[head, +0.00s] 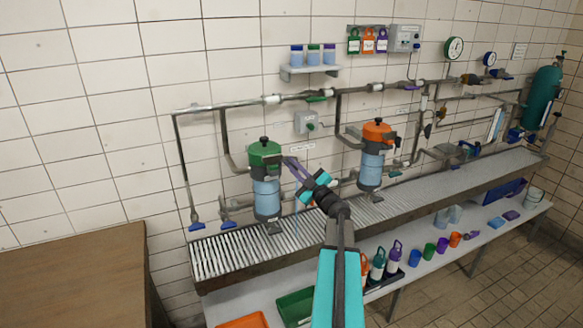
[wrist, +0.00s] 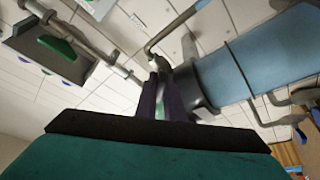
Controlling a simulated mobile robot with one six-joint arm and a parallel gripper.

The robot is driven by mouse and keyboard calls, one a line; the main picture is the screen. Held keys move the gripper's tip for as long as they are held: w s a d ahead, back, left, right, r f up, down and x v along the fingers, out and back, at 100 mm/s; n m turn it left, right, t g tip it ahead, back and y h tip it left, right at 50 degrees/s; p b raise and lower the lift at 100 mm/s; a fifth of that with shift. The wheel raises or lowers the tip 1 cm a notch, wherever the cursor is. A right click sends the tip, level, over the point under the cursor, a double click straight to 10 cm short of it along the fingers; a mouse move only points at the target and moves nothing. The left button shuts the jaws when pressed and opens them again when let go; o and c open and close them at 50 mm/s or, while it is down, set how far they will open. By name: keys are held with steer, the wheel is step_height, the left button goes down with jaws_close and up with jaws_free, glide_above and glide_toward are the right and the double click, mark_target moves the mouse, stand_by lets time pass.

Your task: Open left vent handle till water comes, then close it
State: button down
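The left filter housing has a green cap (head: 265,152) and a pale blue bowl (head: 267,198), and hangs on the pipework above the grated trough. My gripper (head: 288,162) is at the right side of that cap, its purple fingers pointing at it. In the wrist view the gripper's fingers (wrist: 163,90) are close together, with their tips beside the housing's dark head (wrist: 190,88). The left vent handle is not clearly visible near the tips. I cannot tell whether the fingers hold it. A thin bluish line (head: 296,222), possibly water, runs downward below my gripper.
A second housing with an orange cap (head: 379,131) hangs to the right. The grated trough (head: 225,252) runs below, above a shelf with bottles (head: 378,264) and cups. A brown cabinet (head: 75,270) stands front left. Pipes (head: 240,104) cross the wall.

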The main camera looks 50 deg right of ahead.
steer(key=shift+a+f, duration=0.1)
steer(key=shift+a, duration=0.1)
steer(key=shift+m, duration=0.4)
steer(key=m+h+b, duration=0.2)
steer(key=m, duration=0.2)
steer(key=shift+m+h+b, duration=0.4)
steer(key=shift+m+h, duration=0.55)
steer(key=shift+m, duration=0.85)
steer(key=shift+m+h+b, duration=0.4)
steer(key=shift+m+h, duration=0.55)
steer(key=shift+m, duration=0.85)
steer(key=c, duration=2.2)
jaws_free()
steer(key=shift+w+g, duration=0.2)
steer(key=shift+g, duration=0.1)
steer(key=shift+o, duration=0.2)
